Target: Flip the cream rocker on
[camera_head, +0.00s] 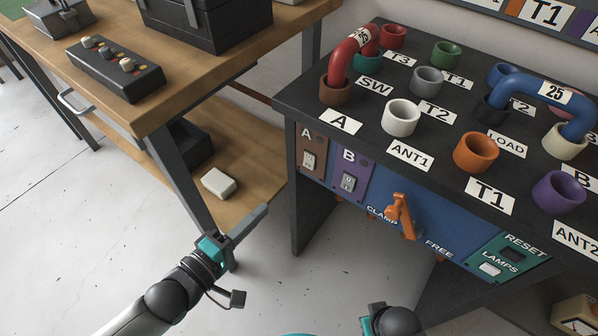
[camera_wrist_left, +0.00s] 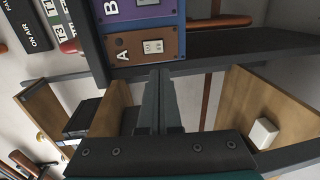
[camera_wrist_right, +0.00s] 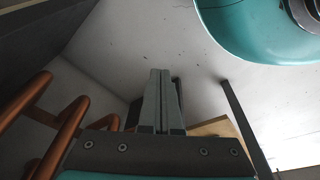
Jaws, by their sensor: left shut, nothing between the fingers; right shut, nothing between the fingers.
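Two pale rockers are on the front of the black rack. One is on the brown plate A (camera_head: 311,160), and the other is on the purple plate B (camera_head: 348,183). I cannot tell for sure which one is cream, or which way each is tipped. In the left wrist view the plate A rocker (camera_wrist_left: 152,46) shows pale, just beyond the fingertips. My left gripper (camera_head: 264,208) is shut and empty, lower left of plate A and apart from it. My right gripper (camera_wrist_right: 160,72) is shut and empty; only part of it shows at the head view's bottom edge.
An orange lever (camera_head: 401,214) sticks out from the blue panel between CLAMP and FREE. A white LAMPS button (camera_head: 490,269) is on the green panel. Colored sockets and red and blue U-links top the rack. A wooden bench (camera_head: 190,75) stands left, with a white box (camera_head: 219,183) below.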

